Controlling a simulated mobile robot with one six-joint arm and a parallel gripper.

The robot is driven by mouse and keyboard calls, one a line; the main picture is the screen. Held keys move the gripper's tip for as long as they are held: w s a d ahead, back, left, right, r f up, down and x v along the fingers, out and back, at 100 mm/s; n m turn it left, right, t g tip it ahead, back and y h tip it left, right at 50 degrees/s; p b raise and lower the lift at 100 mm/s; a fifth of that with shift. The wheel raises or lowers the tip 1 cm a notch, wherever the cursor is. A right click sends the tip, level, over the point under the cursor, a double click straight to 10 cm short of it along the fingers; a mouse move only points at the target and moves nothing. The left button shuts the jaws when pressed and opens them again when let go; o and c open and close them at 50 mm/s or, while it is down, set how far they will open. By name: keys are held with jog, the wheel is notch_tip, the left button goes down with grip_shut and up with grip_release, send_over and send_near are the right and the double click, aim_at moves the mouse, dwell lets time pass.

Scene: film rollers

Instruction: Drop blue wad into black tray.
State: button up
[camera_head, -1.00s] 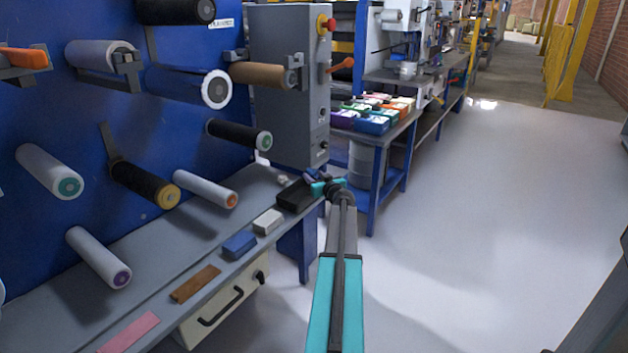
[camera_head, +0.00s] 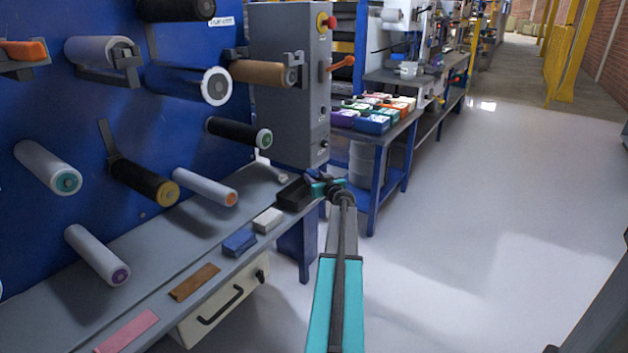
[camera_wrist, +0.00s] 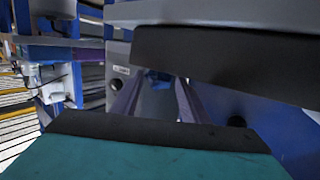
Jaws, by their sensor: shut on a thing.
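The black tray (camera_head: 293,196) sits at the far end of the grey shelf. My gripper (camera_head: 311,182) is at the tray's right rear edge, low over or beside it; I cannot tell whether they touch. In the wrist view my gripper (camera_wrist: 160,92) has its two fingers shut on a small blue wad (camera_wrist: 158,79) at their tips. In the head view the wad is too small and dark to make out. The tray's dark side (camera_wrist: 235,62) shows close by in the wrist view, above and right of the fingers.
On the shelf (camera_head: 150,275) in front of the tray lie a white block (camera_head: 268,220), a blue block (camera_head: 239,243), a brown piece (camera_head: 194,282) and a pink strip (camera_head: 127,331). A grey machine box (camera_head: 288,85) stands behind the tray. Film rollers jut from the blue panel at left.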

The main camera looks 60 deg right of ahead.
jog(key=shift+f+b, duration=0.2)
jog(key=shift+b, duration=0.1)
jog(key=o, duration=1)
jog(key=shift+o, duration=0.2)
jog(key=shift+r+p, duration=0.25)
jog(key=shift+p, duration=0.2)
jog(key=shift+r+p, duration=0.3)
jog(key=shift+p, duration=0.3)
jog(key=shift+s+r, duration=0.1)
jog(key=v, duration=1.1)
jog(key=shift+s+a, duration=0.3)
jog(key=shift+s, duration=0.05)
